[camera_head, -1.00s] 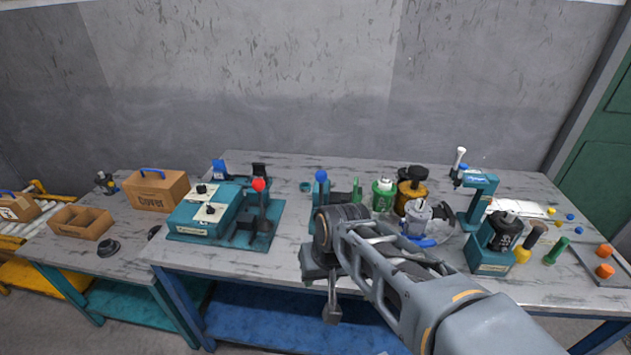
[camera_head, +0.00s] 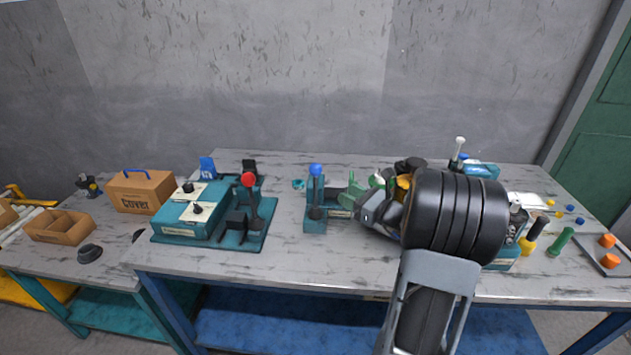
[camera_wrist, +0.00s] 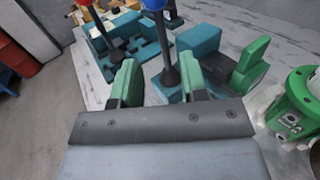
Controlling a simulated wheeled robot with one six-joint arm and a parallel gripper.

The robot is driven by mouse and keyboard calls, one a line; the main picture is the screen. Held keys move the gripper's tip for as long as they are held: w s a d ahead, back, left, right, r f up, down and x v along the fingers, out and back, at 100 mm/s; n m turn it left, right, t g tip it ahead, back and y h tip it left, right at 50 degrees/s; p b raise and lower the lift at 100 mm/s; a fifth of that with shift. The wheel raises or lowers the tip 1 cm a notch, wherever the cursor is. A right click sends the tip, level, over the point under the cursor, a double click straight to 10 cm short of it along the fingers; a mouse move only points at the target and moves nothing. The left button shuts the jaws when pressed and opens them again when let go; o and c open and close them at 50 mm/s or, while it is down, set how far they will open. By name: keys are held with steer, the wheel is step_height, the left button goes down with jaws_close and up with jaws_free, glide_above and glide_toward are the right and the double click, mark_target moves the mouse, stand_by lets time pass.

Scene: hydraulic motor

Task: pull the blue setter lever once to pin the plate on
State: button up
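The blue setter lever has a blue ball knob (camera_head: 316,170) on a dark shaft and stands upright on a small teal base (camera_head: 315,224). In the wrist view its shaft (camera_wrist: 167,62) shows between the two green fingers of my gripper (camera_wrist: 158,64), with the knob cut by the top edge. My gripper is open, fingers wide apart. I cannot tell whether the shaft is between the fingertips or just beyond them. A green bracket (camera_wrist: 252,66) on teal blocks stands right of the lever. In the head view my gripper (camera_head: 362,200) is just right of the setter, partly hidden by my arm.
A teal station with a red-knobbed lever (camera_head: 248,180) stands to the left. A green-and-white canister (camera_wrist: 298,105) is close to my gripper's right. A cover box (camera_head: 141,192) and tray stand on the left table. Bare tabletop lies before the setter.

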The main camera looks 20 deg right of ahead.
mark_target(315, 179)
steer(key=p+x, duration=0.1)
steer(key=x, duration=1.1)
steer(key=shift+w+a, duration=0.1)
steer(key=shift+w, duration=0.1)
steer(key=c, duration=0.7)
steer(key=shift+r, duration=0.1)
jaws_close()
